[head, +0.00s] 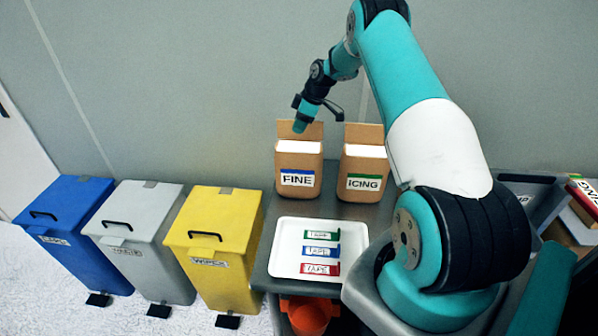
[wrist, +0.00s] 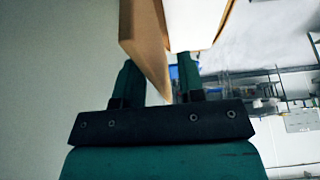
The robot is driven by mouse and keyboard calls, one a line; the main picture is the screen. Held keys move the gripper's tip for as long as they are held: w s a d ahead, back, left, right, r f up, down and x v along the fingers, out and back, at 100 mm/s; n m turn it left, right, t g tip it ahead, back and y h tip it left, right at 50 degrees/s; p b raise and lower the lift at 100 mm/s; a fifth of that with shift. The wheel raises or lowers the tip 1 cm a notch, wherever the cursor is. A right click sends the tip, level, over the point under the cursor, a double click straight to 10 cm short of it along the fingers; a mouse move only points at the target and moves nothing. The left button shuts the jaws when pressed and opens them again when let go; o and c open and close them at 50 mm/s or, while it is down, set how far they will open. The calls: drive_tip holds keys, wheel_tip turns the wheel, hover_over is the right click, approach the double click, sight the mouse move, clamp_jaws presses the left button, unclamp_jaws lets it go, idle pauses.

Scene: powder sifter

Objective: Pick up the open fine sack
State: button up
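The open fine sack (head: 298,160) is a brown box-like sack with a raised back flap, white contents and a blue-edged "FINE" label. It stands upright on the grey surface. My gripper (head: 301,122) is just above its top, by the raised flap. In the wrist view my gripper (wrist: 158,78) is open, its two dark green fingers apart. A brown flap of the sack (wrist: 150,45) and its white top show ahead of the fingers and partly hide them. I cannot tell whether the fingers touch the flap.
A similar sack labelled "ICING" (head: 363,165) stands close on the right. A white tray (head: 283,232) with three tape pieces lies in front. Blue (head: 66,228), grey (head: 138,235) and yellow (head: 215,245) bins stand to the left. The wall is behind.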

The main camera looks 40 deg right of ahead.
drive_tip(key=shift+c, duration=0.4)
clamp_jaws()
idle(1.3)
drive_tip(key=shift+w, duration=0.1)
